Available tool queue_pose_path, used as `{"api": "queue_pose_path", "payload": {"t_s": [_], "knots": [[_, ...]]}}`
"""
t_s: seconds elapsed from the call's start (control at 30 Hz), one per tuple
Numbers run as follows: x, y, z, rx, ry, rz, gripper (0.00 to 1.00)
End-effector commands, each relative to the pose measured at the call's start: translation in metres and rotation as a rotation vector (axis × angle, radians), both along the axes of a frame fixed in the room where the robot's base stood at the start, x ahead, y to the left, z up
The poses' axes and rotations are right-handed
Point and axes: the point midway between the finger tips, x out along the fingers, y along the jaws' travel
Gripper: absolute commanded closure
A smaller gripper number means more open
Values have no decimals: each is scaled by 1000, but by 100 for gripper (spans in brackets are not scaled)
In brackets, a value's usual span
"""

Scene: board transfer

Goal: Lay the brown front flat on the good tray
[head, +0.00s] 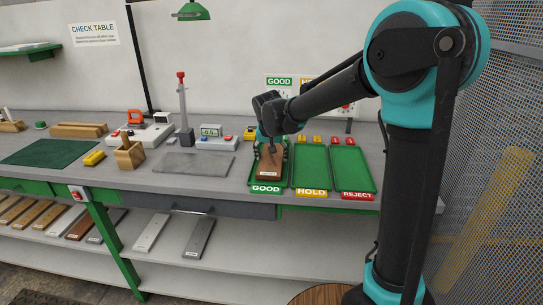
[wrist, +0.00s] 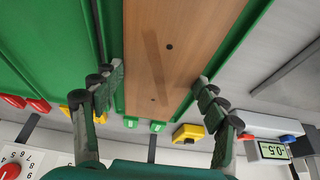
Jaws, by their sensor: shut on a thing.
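The brown front (head: 269,164) is in the green good tray (head: 254,182), within its rim, and looks flat or nearly so. I cannot tell whether it rests fully on the tray floor. My gripper (head: 271,143) is over the far part of the front, with its fingers shut on the front's two long sides. In the wrist view the brown front (wrist: 185,45) runs between the fingers of my gripper (wrist: 161,80). It shows small dark holes. The good tray (wrist: 237,40) shows green around it. The fingers partly hide the front's far end in the head view.
The hold tray (head: 311,168) and reject tray (head: 351,168) stand empty to the right of the good tray. A grey plate (head: 195,164) lies to the left. A gauge with a display (head: 211,132) and a yellow block (head: 249,133) stand behind. A mesh fence (head: 505,130) is at the right.

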Motion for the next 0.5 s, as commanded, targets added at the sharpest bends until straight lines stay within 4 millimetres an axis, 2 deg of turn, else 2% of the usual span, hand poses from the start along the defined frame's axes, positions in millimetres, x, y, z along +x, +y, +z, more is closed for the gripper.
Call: {"api": "queue_pose_path", "payload": {"t_s": [0.37, 0.4, 0.5], "knots": [[0, 0, -5, 0, 0, 0, 65], [0, 0, -4, 0, 0, 0, 22], [0, 0, -5, 0, 0, 0, 10]]}}
